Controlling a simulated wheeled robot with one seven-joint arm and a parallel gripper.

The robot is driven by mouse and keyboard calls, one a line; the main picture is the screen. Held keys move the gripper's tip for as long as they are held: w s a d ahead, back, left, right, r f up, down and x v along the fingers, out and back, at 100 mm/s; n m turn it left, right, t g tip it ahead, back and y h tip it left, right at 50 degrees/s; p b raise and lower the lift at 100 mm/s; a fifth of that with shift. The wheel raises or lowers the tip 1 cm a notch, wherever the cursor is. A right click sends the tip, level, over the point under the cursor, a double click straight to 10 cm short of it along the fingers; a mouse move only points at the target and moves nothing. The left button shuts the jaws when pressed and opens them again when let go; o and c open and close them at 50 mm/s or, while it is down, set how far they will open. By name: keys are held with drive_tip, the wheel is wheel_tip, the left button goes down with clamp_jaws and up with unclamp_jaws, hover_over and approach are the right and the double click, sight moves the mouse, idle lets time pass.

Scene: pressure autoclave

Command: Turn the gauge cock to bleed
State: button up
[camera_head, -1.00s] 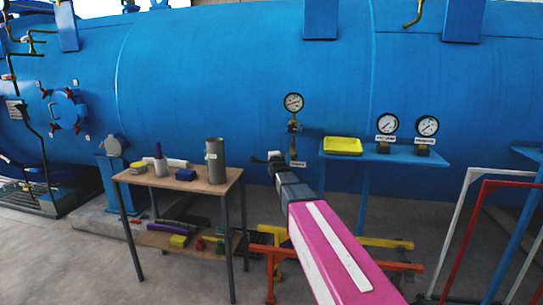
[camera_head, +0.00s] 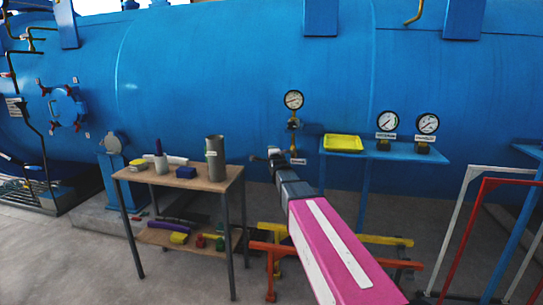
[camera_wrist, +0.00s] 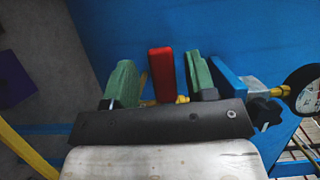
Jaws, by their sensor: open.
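The gauge cock (camera_head: 293,124) is a small brass fitting on a thin pipe below a round white-faced gauge (camera_head: 293,100) on the blue vessel. My gripper (camera_head: 273,153) is just below and left of it in the head view, where its fingers are too small to judge. In the wrist view my gripper (camera_wrist: 160,64) has two green fingers set apart. A red lever handle (camera_wrist: 161,75) stands between them, with a gap to the left finger and a narrower one to the right finger. Brass shows at its base; the rest is hidden behind the gripper body.
In the wrist view a black knob (camera_wrist: 264,112) and a gauge (camera_wrist: 304,90) are close on the right. A blue shelf (camera_head: 400,155) with a yellow tray (camera_head: 343,143) and two gauges stands right of my arm. A cluttered table (camera_head: 216,184) stands left.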

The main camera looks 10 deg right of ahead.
drive_tip(key=s, duration=1)
drive_tip(key=shift+s+d, duration=0.35)
drive_tip(key=shift+d, duration=0.05)
